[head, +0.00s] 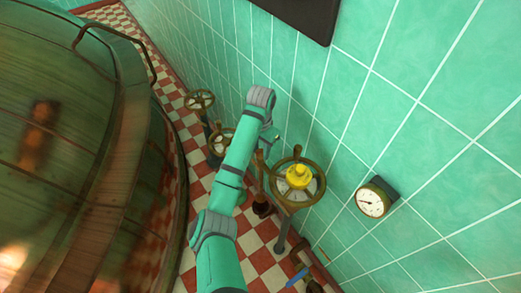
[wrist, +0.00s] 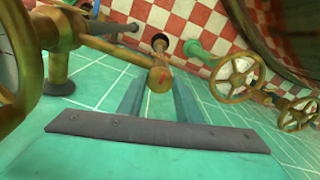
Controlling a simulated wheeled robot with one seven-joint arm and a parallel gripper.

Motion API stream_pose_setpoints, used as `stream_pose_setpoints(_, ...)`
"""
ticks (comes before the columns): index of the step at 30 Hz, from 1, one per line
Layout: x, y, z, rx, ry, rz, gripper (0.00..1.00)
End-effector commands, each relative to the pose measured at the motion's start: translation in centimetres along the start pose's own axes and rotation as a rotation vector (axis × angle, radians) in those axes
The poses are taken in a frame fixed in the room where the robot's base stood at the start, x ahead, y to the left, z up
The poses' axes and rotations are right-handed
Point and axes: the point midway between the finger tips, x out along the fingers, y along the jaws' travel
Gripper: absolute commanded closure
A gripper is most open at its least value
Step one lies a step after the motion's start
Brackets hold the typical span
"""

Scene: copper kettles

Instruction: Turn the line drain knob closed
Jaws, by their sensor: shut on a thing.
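In the wrist view, a round brass knob (wrist: 159,79) with a small red mark sits at the end of a brass pipe running in from the left. My gripper (wrist: 160,88) has one finger on each side of this knob and is shut on it. I take it for the line drain knob, but no label is readable. In the head view my gripper (head: 272,142) is beyond my teal arm, close to the tiled wall, left of the nearest handwheel. The grip itself is too small to make out there.
A brass handwheel with a yellow centre (head: 298,177) stands right of my gripper; two more handwheels (head: 200,100) are farther back. A round gauge (head: 373,200) hangs on the green tiled wall (head: 440,125). A large copper kettle (head: 70,130) fills the left. Checkered floor lies between.

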Motion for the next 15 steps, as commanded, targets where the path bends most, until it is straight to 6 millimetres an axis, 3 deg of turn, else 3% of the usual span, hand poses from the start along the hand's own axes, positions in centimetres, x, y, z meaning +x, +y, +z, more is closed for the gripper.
stream_pose_setpoints(6, -0.12, -0.02, -0.03, 0.001, 0.001, -0.001, 0.91)
stream_pose_setpoints(7, -0.12, -0.02, -0.03, 0.001, 0.001, -0.001, 0.61)
stream_pose_setpoints(8, -0.12, -0.02, -0.03, 0.001, 0.001, -0.001, 0.54)
stream_pose_setpoints(9, -0.11, -0.02, -0.03, 0.001, 0.001, -0.001, 0.5)
stream_pose_setpoints(15, -0.05, -0.01, -0.02, 0.0, 0.001, -0.001, 0.5)
